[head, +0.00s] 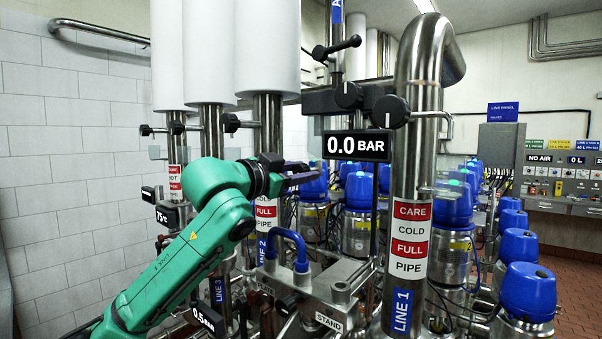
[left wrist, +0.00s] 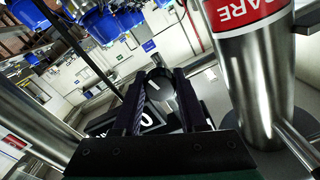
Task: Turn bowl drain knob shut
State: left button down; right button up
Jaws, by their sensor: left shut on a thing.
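My left gripper (head: 303,174) reaches in from the left on a green arm, its dark fingers pointing right, just below and left of the 0.0 BAR display (head: 357,146). In the left wrist view the two fingers (left wrist: 162,100) are shut on a round dark knob (left wrist: 159,86) with a white line on its face. I see no name on this knob, so I cannot tell from a label that it is the bowl drain knob. In the head view I cannot make out the held knob at the fingertips. My right gripper is not in view.
A steel pipe (head: 411,185) with a red CARE label stands right of the display. Black knobs (head: 391,111) sit above it. Blue-capped valves (head: 527,290) fill the back and right. A blue handle (head: 289,240) is below my left gripper.

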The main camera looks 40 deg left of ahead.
pick_arm(q)
jog(key=shift+f+m, duration=0.1)
jog(key=shift+m, duration=1.1)
jog(key=shift+c, duration=2.2)
grip_release()
jog(key=s+b, duration=0.4)
jog(key=s+f+b, duration=0.1)
jog(key=s+b, duration=0.1)
jog(key=shift+s+b, duration=0.3)
jog(key=shift+s, duration=0.1)
jog(key=s+r+b, duration=0.1)
jog(key=s+b, duration=0.1)
jog(key=s, duration=0.5)
jog(key=shift+s+d, duration=0.15)
jog(key=shift+s, duration=0.2)
